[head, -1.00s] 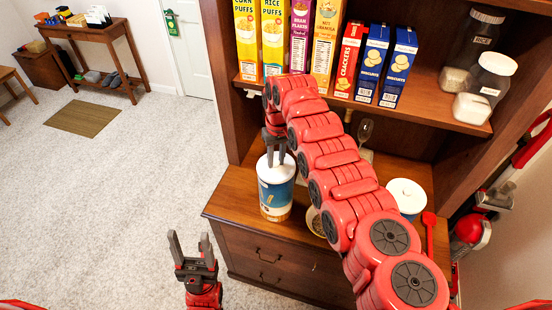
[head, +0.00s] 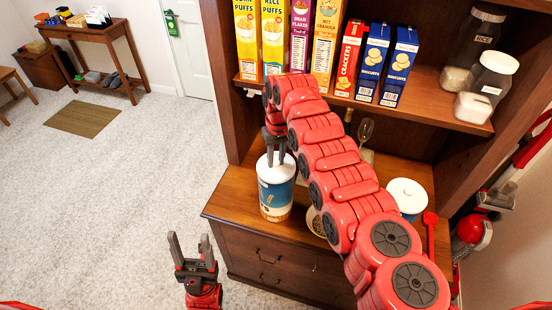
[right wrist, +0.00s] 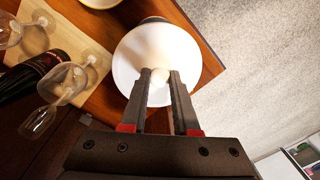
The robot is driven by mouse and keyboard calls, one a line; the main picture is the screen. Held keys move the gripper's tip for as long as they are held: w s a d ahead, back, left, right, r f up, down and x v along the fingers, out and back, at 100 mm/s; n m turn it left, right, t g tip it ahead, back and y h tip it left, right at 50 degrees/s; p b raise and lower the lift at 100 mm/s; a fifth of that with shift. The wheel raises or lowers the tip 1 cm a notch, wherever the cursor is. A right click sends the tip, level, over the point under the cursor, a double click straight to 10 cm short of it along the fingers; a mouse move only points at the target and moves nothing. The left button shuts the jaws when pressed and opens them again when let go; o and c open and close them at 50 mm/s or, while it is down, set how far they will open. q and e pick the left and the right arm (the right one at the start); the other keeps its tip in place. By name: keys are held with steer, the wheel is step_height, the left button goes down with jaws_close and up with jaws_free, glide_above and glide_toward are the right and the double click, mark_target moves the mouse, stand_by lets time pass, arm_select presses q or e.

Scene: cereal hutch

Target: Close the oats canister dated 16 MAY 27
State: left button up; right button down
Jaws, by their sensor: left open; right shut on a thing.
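A blue canister (head: 275,197) stands upright near the left front corner of the hutch counter. A white lid (head: 268,172) lies over its top and looks level; I cannot tell whether it is fully seated. My right gripper (head: 275,158) points down and is shut on the lid's knob. The right wrist view shows the fingers (right wrist: 160,76) on either side of the pale knob, with the white lid (right wrist: 150,50) below. My left gripper (head: 192,243) is open and empty, over the floor in front of the counter. No date is readable.
Another white-lidded container (head: 407,194) stands at the counter's right, beside a red utensil (head: 430,222). A bowl sits partly behind my right arm. Wine glasses (right wrist: 40,118) and a dark bottle (right wrist: 35,75) are near the lid. Cereal boxes (head: 273,40) and jars (head: 490,82) fill the shelf above.

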steer(key=shift+f, duration=0.1)
stand_by(0.3)
steer(key=shift+c, duration=1.3)
jaws_free()
steer(key=shift+r, duration=2.05)
steer(key=shift+r+b, duration=0.3)
steer(key=shift+r, duration=0.7)
jaws_close()
steer(key=shift+f, duration=0.25)
